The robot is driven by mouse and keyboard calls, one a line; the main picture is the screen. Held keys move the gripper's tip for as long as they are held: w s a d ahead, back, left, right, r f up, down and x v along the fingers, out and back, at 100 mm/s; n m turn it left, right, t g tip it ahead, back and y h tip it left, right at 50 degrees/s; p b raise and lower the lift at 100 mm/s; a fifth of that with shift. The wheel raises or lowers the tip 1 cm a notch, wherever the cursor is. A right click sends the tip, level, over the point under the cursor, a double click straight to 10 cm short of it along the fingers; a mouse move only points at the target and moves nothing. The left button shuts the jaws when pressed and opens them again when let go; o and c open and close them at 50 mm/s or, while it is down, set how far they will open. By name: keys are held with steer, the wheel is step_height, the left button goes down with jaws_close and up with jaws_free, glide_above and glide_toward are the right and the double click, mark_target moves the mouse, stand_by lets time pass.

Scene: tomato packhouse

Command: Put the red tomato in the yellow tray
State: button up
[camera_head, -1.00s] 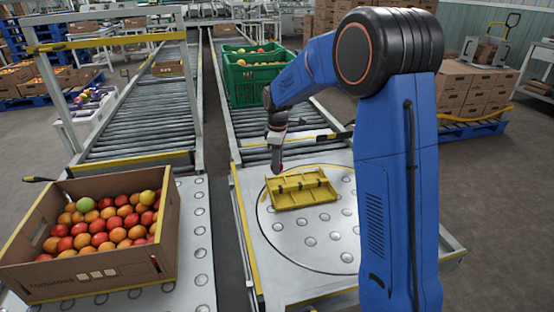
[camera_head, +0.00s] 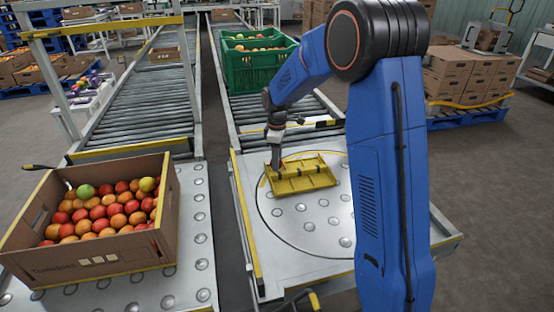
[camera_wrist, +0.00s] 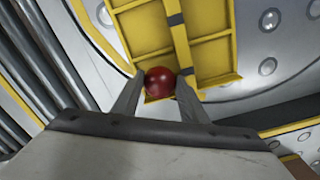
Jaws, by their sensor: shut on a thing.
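The red tomato (camera_wrist: 160,82) is between the two fingertips of my gripper (camera_wrist: 155,85) in the wrist view. My gripper is shut on it. The yellow tray (camera_wrist: 210,60) shows just beyond the tomato, with dividers forming compartments. In the head view, the tray (camera_head: 312,180) lies on the round turntable plate, and my gripper (camera_head: 275,165) points down at its left back edge. The tomato is too small and hidden to make out clearly there. I cannot tell how high it is above the tray.
A cardboard box (camera_head: 100,266) full of red, orange and green tomatoes stands at the left. A green crate (camera_head: 255,80) of fruit sits on the roller conveyor behind the tray. The ball-studded plate (camera_head: 310,225) in front of the tray is clear.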

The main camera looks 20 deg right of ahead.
steer(key=shift+s+f, duration=0.1)
steer(key=shift+f, duration=0.15)
steer(key=o, duration=0.8)
steer(key=shift+c, duration=1.3)
steer(key=shift+r, duration=0.2)
steer(key=shift+r, duration=3.35)
